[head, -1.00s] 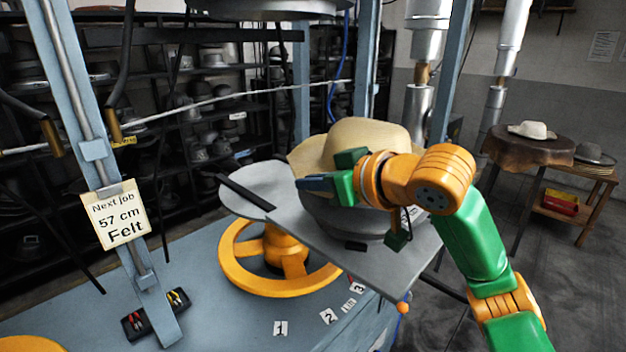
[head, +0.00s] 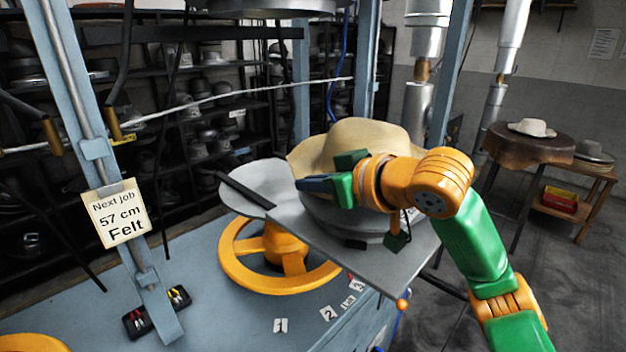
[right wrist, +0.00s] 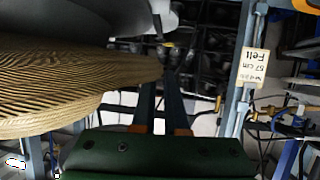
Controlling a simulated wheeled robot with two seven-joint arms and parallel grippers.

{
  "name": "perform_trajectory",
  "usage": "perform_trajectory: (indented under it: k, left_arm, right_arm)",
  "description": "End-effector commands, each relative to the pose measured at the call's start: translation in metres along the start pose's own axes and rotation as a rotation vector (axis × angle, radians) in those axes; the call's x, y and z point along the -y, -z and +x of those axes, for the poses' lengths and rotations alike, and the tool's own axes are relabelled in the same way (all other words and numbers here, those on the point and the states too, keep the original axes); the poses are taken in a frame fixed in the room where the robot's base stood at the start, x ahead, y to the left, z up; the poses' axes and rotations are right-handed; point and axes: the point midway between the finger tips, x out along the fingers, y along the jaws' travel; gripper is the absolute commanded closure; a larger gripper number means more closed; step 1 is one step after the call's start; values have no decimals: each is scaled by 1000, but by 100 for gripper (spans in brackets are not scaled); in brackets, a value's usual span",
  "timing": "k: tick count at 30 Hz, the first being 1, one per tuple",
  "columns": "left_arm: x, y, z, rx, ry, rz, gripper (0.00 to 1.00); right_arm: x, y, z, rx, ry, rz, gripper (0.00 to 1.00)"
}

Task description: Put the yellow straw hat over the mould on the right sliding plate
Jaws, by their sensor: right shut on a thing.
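The yellow straw hat (head: 362,142) is at the grey mould (head: 345,215) on the right sliding plate (head: 385,262). The hat's crown is up, and its brim looks slightly tilted. The mould's lower part shows below the hat; I cannot tell whether the hat rests fully on it. My right gripper (head: 318,184) is at the near side of the hat, shut on its brim, and covers part of the hat and mould. In the right wrist view the woven brim (right wrist: 80,85) fills the left side, its edge by the fingers (right wrist: 160,108). My left gripper is not in view.
A yellow handwheel (head: 280,262) lies below the plate. A blue-grey post (head: 95,150) with a "57 cm Felt" sign (head: 116,212) stands at the left. Dark shelves (head: 215,105) of hats are behind. A round table (head: 525,145) with a pale hat stands at the right.

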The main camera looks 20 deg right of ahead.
Motion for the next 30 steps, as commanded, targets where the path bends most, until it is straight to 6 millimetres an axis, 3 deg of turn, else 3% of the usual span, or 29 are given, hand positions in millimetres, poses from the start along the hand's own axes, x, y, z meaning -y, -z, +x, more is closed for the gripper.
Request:
perform_trajectory:
  k: [3,6,8,17,25,30]
  left_arm:
    - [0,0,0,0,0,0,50]
    - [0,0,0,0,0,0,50]
    - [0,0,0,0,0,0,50]
    - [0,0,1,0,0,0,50]
    - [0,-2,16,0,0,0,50]
    - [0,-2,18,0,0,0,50]
  right_arm:
    - [0,0,0,-1,0,0,100]
    - [0,0,0,-1,0,0,67]
    - [0,0,0,0,0,0,54]
    - [0,0,-2,-1,-1,0,54]
    - [0,-1,-54,-5,-3,-1,54]
    - [0,0,-71,-1,-1,-1,54]
